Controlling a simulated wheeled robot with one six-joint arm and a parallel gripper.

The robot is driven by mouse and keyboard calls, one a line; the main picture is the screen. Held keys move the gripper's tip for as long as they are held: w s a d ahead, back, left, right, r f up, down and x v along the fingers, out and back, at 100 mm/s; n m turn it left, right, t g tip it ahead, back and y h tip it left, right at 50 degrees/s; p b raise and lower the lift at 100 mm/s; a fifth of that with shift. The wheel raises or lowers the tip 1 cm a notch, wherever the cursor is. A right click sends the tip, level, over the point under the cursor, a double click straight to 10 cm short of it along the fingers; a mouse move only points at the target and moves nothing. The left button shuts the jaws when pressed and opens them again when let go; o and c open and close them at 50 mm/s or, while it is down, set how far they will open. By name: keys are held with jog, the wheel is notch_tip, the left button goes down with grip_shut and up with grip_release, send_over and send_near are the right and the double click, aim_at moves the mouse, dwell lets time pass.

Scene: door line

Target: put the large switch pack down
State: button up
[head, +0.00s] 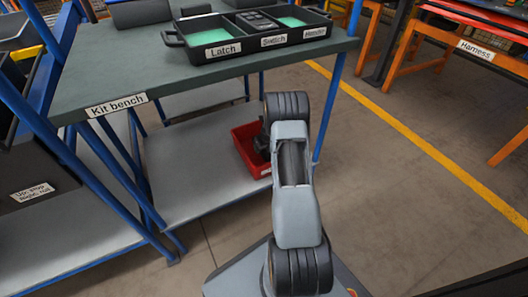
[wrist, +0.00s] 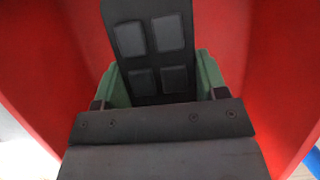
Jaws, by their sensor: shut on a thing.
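The large switch pack (wrist: 155,45) is a dark slab with several grey square buttons, seen in the wrist view. My gripper (wrist: 160,88) is shut on it, with a green-lined finger on each side. Red walls of a bin (wrist: 55,60) rise on both sides of it. In the head view the red bin (head: 243,150) sits on the bench's lower shelf, and my gripper (head: 262,143) reaches into it, partly hidden by my arm. Whether the pack touches the bin floor cannot be told.
The kit bench (head: 130,75) has a black tray (head: 245,47) on top with compartments labelled Latch, Switch and Handle; a dark pack sits in the Switch one. Blue posts frame the lower shelf (head: 190,180). Floor (head: 390,190) at right is clear. An orange Harness stand (head: 440,40) stands beyond.

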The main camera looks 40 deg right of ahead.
notch_tip(320, 180, down, 2)
jog(key=shift+f+b, duration=0.1)
jog(key=shift+b, duration=0.35)
jog(key=shift+r, duration=0.2)
jog(key=shift+f, duration=0.1)
jog(key=o, duration=1)
jog(key=shift+s+r+p, duration=0.1)
jog(key=shift+r+p, duration=0.25)
jog(key=shift+r, duration=0.05)
jog(key=p+v, duration=0.5)
jog(key=v, duration=0.6)
jog(key=shift+r, duration=0.2)
